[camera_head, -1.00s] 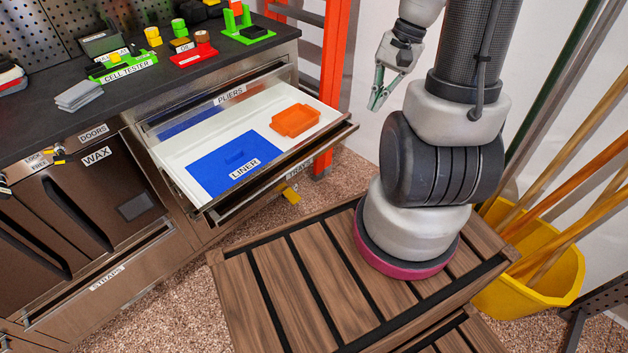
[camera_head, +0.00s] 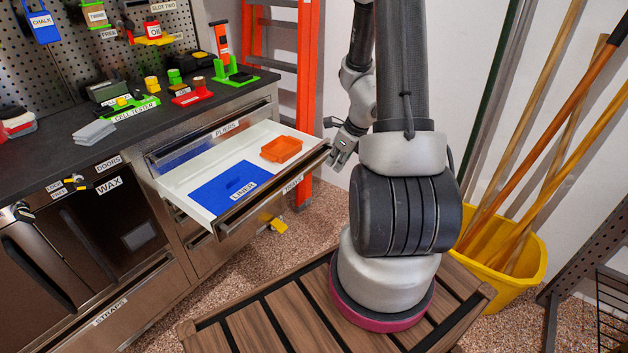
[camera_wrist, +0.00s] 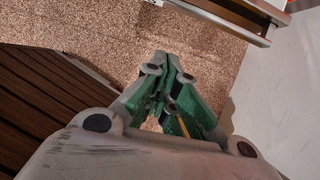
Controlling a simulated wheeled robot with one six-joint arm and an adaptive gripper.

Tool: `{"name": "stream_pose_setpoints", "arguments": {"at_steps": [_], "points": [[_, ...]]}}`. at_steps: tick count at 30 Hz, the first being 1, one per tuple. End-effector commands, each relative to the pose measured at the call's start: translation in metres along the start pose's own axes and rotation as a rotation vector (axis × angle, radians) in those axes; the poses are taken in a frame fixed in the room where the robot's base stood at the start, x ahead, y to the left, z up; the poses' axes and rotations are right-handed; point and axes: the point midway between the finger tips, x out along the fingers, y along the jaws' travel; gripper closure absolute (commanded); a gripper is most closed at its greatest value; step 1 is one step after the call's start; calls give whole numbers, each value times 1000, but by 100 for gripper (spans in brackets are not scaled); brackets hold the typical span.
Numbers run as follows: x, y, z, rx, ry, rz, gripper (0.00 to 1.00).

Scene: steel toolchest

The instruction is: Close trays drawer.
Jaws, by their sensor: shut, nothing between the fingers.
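The trays drawer (camera_head: 270,190) is pulled out of the steel chest, below the drawer labelled PLIERS. It has a white interior, a dark metal front and a label on that front. A blue liner (camera_head: 222,188) and an orange tray (camera_head: 282,148) lie in it. My gripper (camera_head: 338,162) is shut and empty, pointing down near the right end of the drawer front; whether it touches cannot be told. In the wrist view, its green fingers (camera_wrist: 167,62) are together above the speckled floor, and part of the drawer (camera_wrist: 228,14) shows at the upper right.
The worktop (camera_head: 130,132) carries green and red holders. An orange ladder (camera_head: 309,100) stands behind the chest's right end. A yellow bucket (camera_head: 515,262) with poles stands at the right. The slatted wooden platform (camera_head: 270,320) lies in front; speckled floor shows between it and the chest.

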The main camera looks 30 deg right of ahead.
Motion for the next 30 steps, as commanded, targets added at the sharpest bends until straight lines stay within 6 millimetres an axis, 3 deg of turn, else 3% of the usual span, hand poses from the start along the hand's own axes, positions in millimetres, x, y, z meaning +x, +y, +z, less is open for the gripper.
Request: {"name": "stream_pose_setpoints", "arguments": {"at_steps": [8, 20, 24, 30], "points": [[21, 0, -1, 35, 3, 2, 100], [104, 1, -2, 33, 3, 3, 100], [109, 0, 23, 24, 0, 0, 100], [114, -1, 35, 27, 1, 0, 100]]}}
